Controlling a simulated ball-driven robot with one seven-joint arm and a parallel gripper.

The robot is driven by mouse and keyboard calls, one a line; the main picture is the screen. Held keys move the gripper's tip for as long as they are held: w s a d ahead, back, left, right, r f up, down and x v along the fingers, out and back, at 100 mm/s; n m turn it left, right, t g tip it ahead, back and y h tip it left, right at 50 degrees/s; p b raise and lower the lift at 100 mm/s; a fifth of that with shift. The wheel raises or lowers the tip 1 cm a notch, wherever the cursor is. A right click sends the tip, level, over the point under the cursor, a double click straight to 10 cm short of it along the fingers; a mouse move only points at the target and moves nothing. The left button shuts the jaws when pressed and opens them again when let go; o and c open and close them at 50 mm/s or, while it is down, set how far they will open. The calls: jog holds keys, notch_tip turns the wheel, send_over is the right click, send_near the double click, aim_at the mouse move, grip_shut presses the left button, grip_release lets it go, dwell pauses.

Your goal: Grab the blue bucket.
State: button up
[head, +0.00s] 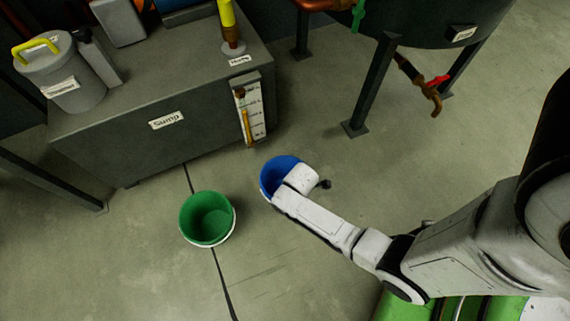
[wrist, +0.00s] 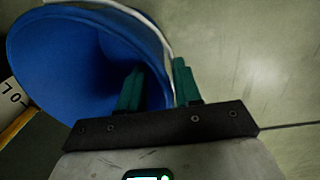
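The blue bucket (head: 275,172) stands on the floor in the head view, partly covered by my arm's end. In the wrist view, the blue bucket (wrist: 70,60) fills the upper left, with its open mouth and pale rim or handle showing. My gripper (wrist: 158,68) has its two green fingers apart, one in front of the bucket's inside and one just outside the rim. The bucket's wall lies between them. I cannot tell whether either finger touches it. In the head view the fingers are hidden behind my wrist.
A green bucket (head: 208,218) stands on the floor left of the blue one. A grey sump box (head: 190,115) with a gauge (head: 249,112) stands behind them. A dark tank on legs (head: 420,22) with a red-handled valve (head: 432,87) is at the back right. The front floor is clear.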

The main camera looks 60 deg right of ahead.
jog(key=f, duration=0.1)
jog(key=f+b, duration=0.2)
jog(key=shift+w+f, duration=0.25)
grip_shut()
jog(key=shift+r, duration=0.1)
